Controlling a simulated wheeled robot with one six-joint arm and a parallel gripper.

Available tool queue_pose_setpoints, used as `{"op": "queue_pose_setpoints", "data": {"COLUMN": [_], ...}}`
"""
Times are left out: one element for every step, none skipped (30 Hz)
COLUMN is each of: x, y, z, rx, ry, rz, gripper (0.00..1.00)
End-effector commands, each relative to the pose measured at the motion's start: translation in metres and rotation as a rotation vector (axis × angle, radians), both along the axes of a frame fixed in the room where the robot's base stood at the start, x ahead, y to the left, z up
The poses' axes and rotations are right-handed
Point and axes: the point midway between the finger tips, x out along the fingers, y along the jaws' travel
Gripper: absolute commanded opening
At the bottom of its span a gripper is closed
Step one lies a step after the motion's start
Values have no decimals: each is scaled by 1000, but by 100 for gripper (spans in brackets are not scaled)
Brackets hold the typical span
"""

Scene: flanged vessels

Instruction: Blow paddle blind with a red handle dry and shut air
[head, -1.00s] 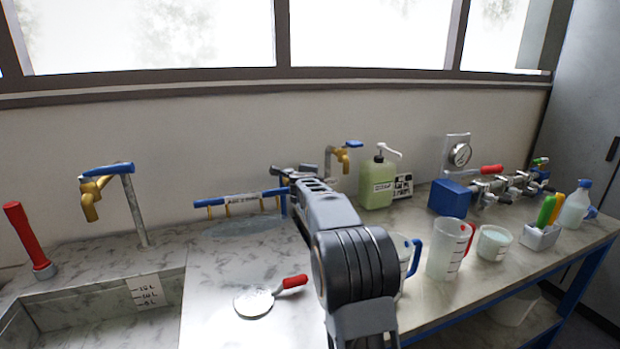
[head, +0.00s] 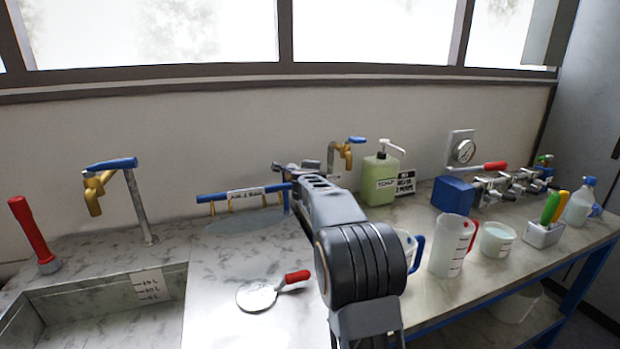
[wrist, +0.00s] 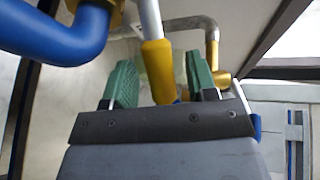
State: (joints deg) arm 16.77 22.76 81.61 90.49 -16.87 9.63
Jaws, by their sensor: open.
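The paddle blind (head: 257,296), a round pale disc with a red handle, lies flat on the bare metal-like board right of the sink. A blue rail (head: 225,196) with a small label and yellow nozzles stands behind it over a wet-looking patch. My gripper (head: 296,167) is by the rail's right end in the head view, its fingertips hard to make out. In the wrist view my gripper (wrist: 158,78) has its green fingers apart, with a white rod with a yellow sleeve (wrist: 157,65) between them in the picture. I cannot tell whether they touch.
A blue-handled yellow tap (head: 100,185) and a red upright handle (head: 33,232) stand by the sink (head: 110,305). Another tap (head: 345,155), a green bottle (head: 379,180), jugs (head: 452,245) and a valve manifold (head: 505,185) stand to the right. A blue pipe (wrist: 50,35) is close in the wrist view.

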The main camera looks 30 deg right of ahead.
Motion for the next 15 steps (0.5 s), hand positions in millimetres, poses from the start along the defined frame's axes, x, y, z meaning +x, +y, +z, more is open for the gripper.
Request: {"op": "queue_pose_setpoints", "data": {"x": [-6,-10,-16,-21,-26,-33,-39,-44,-50,-55,-60,-66,-70,-74,-79], "y": [5,7,11,15,19,23,27,30,35,38,41,46,48,51,54], "z": [2,4,5,7,9,11,12,14,17,18,19,21,23,24,25], "rx": [-2,-2,-2,-1,-1,-1,-2,-1,-1,-1,-1,-1,-1,0,-1], "ry": [-2,-2,-2,-3,-4,-3,-4,-3,-3,-3,-3,-3,-4,-3,-3], "rz": [2,2,2,3,2,1,2,2,3,3,3,2,1,1,1], "gripper": [52,52,52,52,52,52,52,52,52,52,52,52,52,52,52]}}
